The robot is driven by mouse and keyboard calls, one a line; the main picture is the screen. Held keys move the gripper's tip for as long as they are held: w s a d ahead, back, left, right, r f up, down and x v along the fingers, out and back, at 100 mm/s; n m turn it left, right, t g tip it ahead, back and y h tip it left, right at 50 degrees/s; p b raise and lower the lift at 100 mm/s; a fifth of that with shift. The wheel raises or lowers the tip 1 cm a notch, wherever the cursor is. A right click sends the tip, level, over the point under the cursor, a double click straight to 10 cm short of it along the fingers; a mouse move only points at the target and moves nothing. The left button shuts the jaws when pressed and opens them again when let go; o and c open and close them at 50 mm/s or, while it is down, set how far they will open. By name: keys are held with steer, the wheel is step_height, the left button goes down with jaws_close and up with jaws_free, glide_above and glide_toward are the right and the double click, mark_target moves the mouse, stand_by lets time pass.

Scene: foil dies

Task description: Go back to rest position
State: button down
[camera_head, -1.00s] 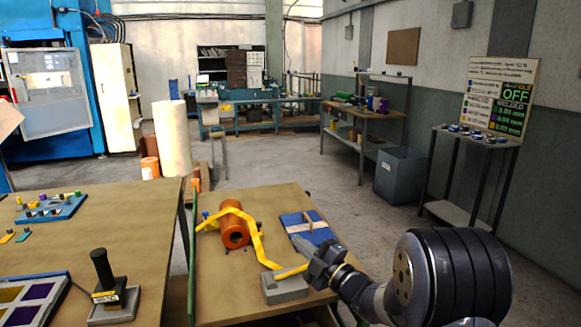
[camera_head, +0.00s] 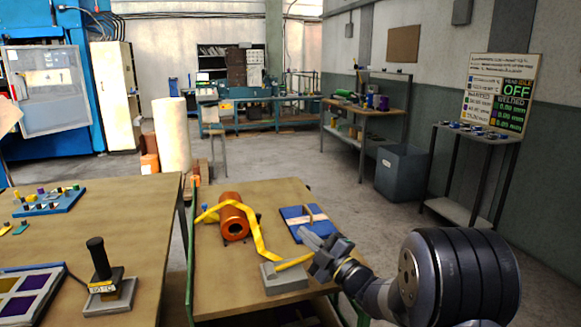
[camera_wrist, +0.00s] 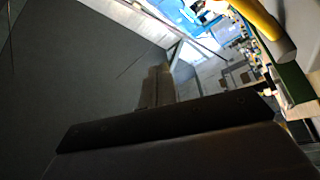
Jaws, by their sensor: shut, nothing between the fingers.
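My gripper (camera_head: 309,240) is at the right side of the near wooden table, above it, with its fingers together and nothing between them. My arm reaches in from the lower right. In the wrist view, the closed fingers (camera_wrist: 158,88) point away from the camera. An orange roll (camera_head: 235,218) lies on the table left of my gripper, with a yellow strip (camera_head: 260,243) running from it to a grey block (camera_head: 284,278). A blue pad (camera_head: 296,220) with a pale strip across it lies just behind my gripper.
The wooden table (camera_head: 220,290) has a green left edge. Another table (camera_head: 120,210) at left carries a black-handled tool (camera_head: 100,262) and a blue tray (camera_head: 50,200). A grey bin (camera_head: 400,172) and a stand with a sign (camera_head: 500,92) are at right. Open floor lies behind.

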steer(key=s+d+f+m+t+h+b, duration=0.3)
steer(key=s+d+f+m+t+b, duration=0.35)
steer(key=b, duration=0.65)
steer(key=w+a+r+n+g+y+p, duration=0.3)
steer(key=w+a+r+n+g+p, duration=0.15)
steer(key=w+p, duration=0.4)
steer(key=s+a+r+n+g+p, duration=0.3)
steer(key=a+n+p, duration=0.3)
steer(key=p, duration=0.7)
steer(key=shift+s+a+r+g+h+p, duration=0.3)
steer(key=shift+r+g, duration=0.2)
steer(key=shift+r, duration=0.25)
stand_by(0.3)
stand_by(0.3)
